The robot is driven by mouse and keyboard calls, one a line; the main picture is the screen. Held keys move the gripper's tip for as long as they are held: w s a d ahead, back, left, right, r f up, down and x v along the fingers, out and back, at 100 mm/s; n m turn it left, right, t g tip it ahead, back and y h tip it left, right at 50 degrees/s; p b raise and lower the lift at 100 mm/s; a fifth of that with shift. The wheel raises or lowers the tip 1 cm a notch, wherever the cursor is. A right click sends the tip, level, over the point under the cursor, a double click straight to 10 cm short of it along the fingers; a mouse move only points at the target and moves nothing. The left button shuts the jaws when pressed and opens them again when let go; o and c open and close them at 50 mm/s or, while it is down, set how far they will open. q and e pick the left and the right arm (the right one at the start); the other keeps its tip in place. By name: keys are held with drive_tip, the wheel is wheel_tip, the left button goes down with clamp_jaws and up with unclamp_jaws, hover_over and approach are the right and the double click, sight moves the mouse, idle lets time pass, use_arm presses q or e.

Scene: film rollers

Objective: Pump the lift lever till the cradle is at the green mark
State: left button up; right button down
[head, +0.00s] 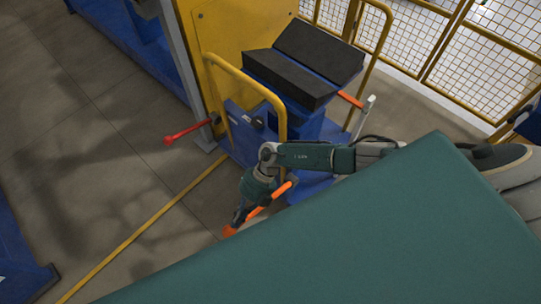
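The cradle (305,62) is a black V-shaped top on a blue lift body (308,124), in the upper middle of the head view. An orange lever (270,199) slopes from the lift's front down and left to a wider orange end. My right gripper (237,218) is at the lower part of this lever, close to its end. The fingers are small and dark, and I cannot tell whether they are closed around it. My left gripper is out of view. I cannot make out a green mark.
A red handle (186,132) sticks out left of the lift. Yellow rails (250,84) stand at the lift's sides, before a yellow panel (238,34). Mesh fencing (480,62) closes off the right. A yellow floor line (150,224) crosses open floor at left. My teal body hides the lower right.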

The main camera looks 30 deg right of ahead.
drive_tip(key=w+d+r+p, duration=0.2)
drive_tip(key=d+r+p, duration=0.3)
drive_tip(key=r, duration=0.5)
drive_tip(key=shift+r+p, duration=0.25)
drive_tip(key=shift+p, duration=0.85)
drive_tip(key=p+v, duration=0.3)
drive_tip(key=v, duration=0.4)
